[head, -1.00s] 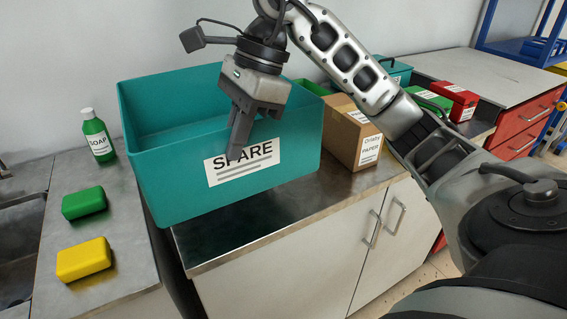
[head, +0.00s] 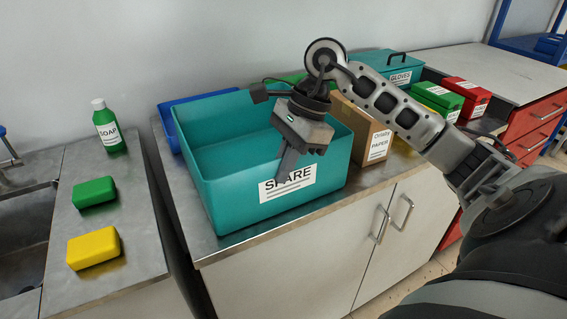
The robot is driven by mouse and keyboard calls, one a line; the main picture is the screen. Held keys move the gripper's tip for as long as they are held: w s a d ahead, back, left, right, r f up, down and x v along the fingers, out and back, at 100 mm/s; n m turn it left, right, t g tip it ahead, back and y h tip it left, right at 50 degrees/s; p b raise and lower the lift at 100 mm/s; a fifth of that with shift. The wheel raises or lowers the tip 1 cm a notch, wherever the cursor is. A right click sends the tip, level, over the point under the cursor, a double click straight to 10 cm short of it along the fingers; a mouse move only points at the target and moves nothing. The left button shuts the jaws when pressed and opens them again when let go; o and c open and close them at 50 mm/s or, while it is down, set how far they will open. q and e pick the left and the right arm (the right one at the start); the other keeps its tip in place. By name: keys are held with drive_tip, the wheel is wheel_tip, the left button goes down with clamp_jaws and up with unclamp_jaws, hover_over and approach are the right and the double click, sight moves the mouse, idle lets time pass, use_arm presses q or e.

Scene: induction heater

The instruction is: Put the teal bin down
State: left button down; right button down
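The teal bin (head: 235,205), labelled SPARE and empty where its inside shows, is upright over the metal counter with the cabinet doors. Its base looks level with the counter top, close to the front edge; I cannot see any gap under it. My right gripper (head: 285,170) is at the bin's front wall, from above. One finger lies outside the wall over the label; the other is hidden, apparently inside the rim. It looks shut on the wall. My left gripper is not in view.
A cardboard paper box (head: 377,145) stands close at the bin's right, and a blue bin (head: 168,128) behind its left. A teal GLOVES box (head: 390,70) is farther back. Soap (head: 108,130), a green block (head: 94,192) and a yellow block (head: 93,248) are on the left counter, across a gap.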

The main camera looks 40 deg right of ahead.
drive_tip(key=c, duration=1.6)
unclamp_jaws()
drive_tip(key=shift+f, duration=0.1)
drive_tip(key=shift+c, duration=0.2)
drive_tip(key=v, duration=1.1)
drive_tip(key=shift+s+d+r, duration=0.15)
drive_tip(key=shift+d+r, duration=0.1)
drive_tip(key=shift+r, duration=0.35)
